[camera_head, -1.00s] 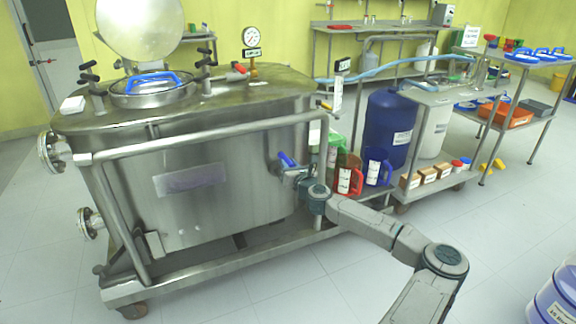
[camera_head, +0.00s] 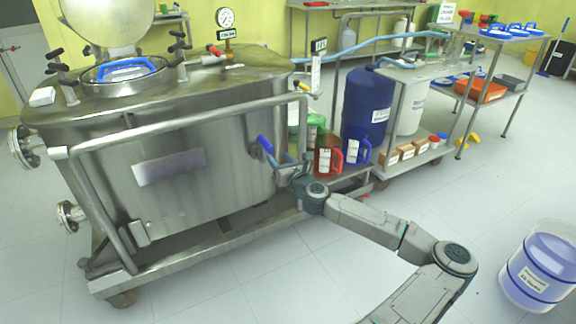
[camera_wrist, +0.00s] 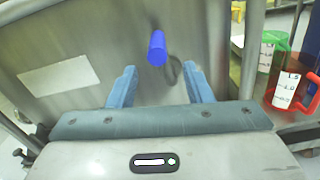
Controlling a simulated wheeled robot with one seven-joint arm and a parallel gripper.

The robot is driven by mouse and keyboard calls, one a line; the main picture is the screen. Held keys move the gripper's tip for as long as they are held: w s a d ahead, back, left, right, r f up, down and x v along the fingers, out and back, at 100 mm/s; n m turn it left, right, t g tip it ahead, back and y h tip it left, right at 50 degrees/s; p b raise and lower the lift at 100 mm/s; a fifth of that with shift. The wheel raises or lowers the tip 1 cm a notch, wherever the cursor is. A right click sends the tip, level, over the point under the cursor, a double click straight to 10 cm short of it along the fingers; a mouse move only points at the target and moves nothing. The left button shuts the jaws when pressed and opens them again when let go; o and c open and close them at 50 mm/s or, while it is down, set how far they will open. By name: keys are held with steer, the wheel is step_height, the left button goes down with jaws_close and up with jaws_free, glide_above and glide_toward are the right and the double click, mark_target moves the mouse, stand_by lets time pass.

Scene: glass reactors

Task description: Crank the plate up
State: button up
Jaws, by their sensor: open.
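The crank's blue handle (camera_head: 265,145) sticks out from the right side of the big steel vessel (camera_head: 215,195), below its rail. It also shows in the wrist view (camera_wrist: 157,48), where it lies just beyond the fingertips, between their lines. A dark curved part beside it is partly hidden. My gripper (camera_head: 283,160) is at the vessel's side, just right of and below the handle. In the wrist view its two blue fingers (camera_wrist: 159,75) are apart with nothing between them. A pale rectangular plate (camera_head: 168,166) is on the vessel wall; I cannot tell whether the crank moves it.
A steel rail (camera_head: 190,123) runs across the vessel above the handle. A red jug (camera_head: 328,155) and a blue jug (camera_head: 357,151) stand close right of my gripper, before a blue drum (camera_head: 368,105). A clear bucket (camera_head: 540,270) stands at the right.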

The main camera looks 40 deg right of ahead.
steer(key=shift+s+a+p, duration=0.15)
steer(key=shift+s+p, duration=0.05)
steer(key=shift+s, duration=1.15)
steer(key=shift+s+a+p, duration=0.15)
steer(key=shift+s, duration=1.15)
